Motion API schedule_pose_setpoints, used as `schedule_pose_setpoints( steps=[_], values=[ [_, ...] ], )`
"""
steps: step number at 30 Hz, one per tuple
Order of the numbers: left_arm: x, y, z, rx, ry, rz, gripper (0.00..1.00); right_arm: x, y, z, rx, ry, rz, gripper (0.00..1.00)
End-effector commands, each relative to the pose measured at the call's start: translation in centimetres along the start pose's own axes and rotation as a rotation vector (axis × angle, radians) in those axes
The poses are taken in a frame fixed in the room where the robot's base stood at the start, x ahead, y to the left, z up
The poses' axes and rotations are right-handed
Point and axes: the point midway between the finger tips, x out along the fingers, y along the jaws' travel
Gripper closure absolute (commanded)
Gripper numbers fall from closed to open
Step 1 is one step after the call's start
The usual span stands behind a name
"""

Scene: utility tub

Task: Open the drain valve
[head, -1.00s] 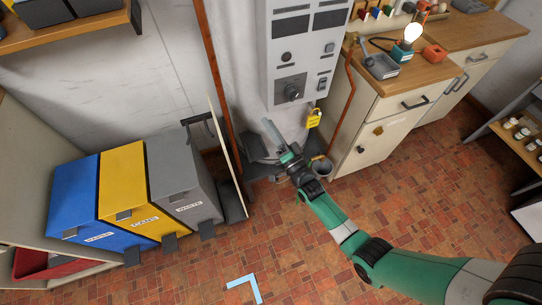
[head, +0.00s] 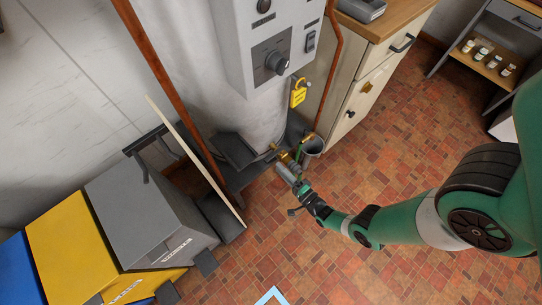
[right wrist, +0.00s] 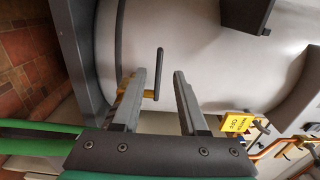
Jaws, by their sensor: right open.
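The drain valve is low on the pale cylindrical tank. Its brass fitting (head: 286,158) shows in the head view just beyond my right gripper. In the right wrist view a dark lever handle (right wrist: 158,73) stands between the lines of my open fingers, nearer the left one. A yellow brass part (right wrist: 123,86) shows behind the left finger. My right gripper (head: 284,170) is open and empty, close in front of the valve; it also shows in the wrist view (right wrist: 163,90). Whether a finger touches the lever I cannot tell. My left gripper is out of view.
A yellow tag (head: 298,95) hangs above, beside a copper pipe (head: 331,65).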

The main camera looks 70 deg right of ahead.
Motion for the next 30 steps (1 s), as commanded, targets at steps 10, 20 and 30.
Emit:
schedule_pose_setpoints(
  steps=[10,20,30],
  values=[
    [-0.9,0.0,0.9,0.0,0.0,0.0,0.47,5.5,0.1,0.0,0.0,0.001,0.0,0.57],
    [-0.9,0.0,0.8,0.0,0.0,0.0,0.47,5.8,0.0,0.0,-0.001,0.0,0.001,0.67],
    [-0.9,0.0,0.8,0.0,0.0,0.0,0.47,5.7,0.0,0.0,-0.001,0.0,0.0,1.0]
  ],
)
